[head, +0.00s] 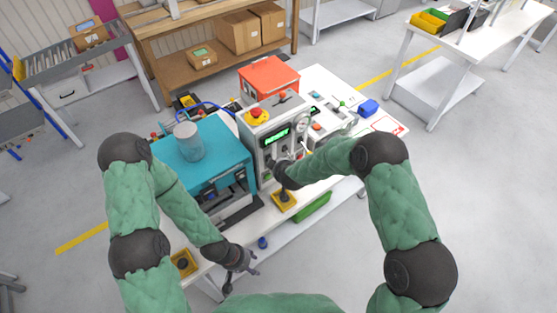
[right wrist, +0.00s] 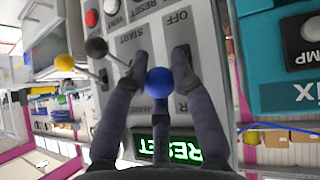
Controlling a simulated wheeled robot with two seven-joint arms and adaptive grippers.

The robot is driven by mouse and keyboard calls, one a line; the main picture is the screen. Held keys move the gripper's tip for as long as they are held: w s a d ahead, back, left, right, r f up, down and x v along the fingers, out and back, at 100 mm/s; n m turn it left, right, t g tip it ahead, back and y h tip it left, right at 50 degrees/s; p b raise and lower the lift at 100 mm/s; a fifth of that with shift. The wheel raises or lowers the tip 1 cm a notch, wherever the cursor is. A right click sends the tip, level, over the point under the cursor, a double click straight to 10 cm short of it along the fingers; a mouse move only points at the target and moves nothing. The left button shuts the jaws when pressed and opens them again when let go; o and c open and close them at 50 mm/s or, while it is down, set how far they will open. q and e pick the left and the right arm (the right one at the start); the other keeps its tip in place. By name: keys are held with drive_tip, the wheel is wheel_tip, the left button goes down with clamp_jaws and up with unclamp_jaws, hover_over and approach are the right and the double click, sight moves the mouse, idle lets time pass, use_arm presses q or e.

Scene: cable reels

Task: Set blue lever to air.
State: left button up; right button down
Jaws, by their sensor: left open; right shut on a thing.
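The blue lever's round knob (right wrist: 159,80) sits between the two fingers of my right gripper (right wrist: 162,62) in the right wrist view. The fingers are shut on it from both sides. In the head view my right gripper (head: 283,163) is at the front of the grey control panel (head: 262,158), and it hides the lever there. The panel appears turned around in the wrist view, and the lever's position label cannot be read for certain. My left gripper (head: 240,260) is open and empty at the front edge of the bench, away from the panel.
A black-knobbed lever (right wrist: 96,47) and a yellow-knobbed lever (right wrist: 64,62) stand beside the blue one. A lit green display (right wrist: 175,150) is close by. A teal machine (head: 215,165) stands left of the panel, and a red box (head: 268,75) behind it.

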drive_tip(key=shift+r+g+h+p, duration=0.1)
drive_tip(key=shift+g+h+p, duration=0.25)
drive_tip(key=shift+p, duration=1.4)
drive_tip(key=c, duration=1.1)
unclamp_jaws()
drive_tip(key=shift+o, duration=0.4)
drive_tip(key=shift+r, duration=0.1)
drive_tip(key=v, duration=1.2)
drive_tip(key=shift+d, duration=0.1)
